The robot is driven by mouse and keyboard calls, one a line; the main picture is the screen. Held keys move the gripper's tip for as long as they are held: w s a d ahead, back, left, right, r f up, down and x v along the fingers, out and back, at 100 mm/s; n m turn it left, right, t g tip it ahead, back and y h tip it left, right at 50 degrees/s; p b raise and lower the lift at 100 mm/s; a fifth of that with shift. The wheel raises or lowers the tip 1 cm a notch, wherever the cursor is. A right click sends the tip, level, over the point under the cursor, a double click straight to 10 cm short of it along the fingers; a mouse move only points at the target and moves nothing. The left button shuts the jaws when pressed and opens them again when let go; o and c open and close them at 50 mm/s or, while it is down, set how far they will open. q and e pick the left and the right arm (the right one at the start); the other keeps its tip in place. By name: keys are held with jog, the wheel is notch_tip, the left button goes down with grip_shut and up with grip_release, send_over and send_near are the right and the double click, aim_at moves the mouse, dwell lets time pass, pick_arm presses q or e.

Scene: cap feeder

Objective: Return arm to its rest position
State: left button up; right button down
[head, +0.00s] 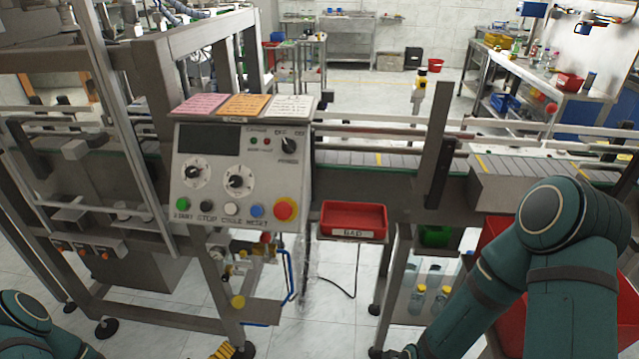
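My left arm (38,330) shows only as teal links in the bottom left corner. Its gripper is outside the picture. My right arm (570,255) is bent at the right side, with its elbow high and its forearm running down to the bottom edge. Its gripper is not visible, so what it holds, if anything, cannot be seen.
A control panel (240,172) with buttons and dials stands in front of a conveyor (370,158). A red tray (352,219) labelled BAD hangs beside it. My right arm partly covers a red bin (493,232). A shelf with bottles (417,300) stands left of that arm.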

pick_arm(q)
jog(key=s+d+r+m+g, duration=0.2)
jog(key=d+g, duration=0.3)
jog(key=d, duration=0.3)
jog(key=s+d+r+m+g, duration=0.2)
jog(key=s+d+m+g, duration=0.2)
jog(key=d, duration=0.4)
jog(key=shift+s+d+r+m+g, duration=0.25)
jog(key=shift+s+r+m+g, duration=0.15)
jog(key=shift+s+g, duration=0.6)
jog(key=shift+w, duration=0.25)
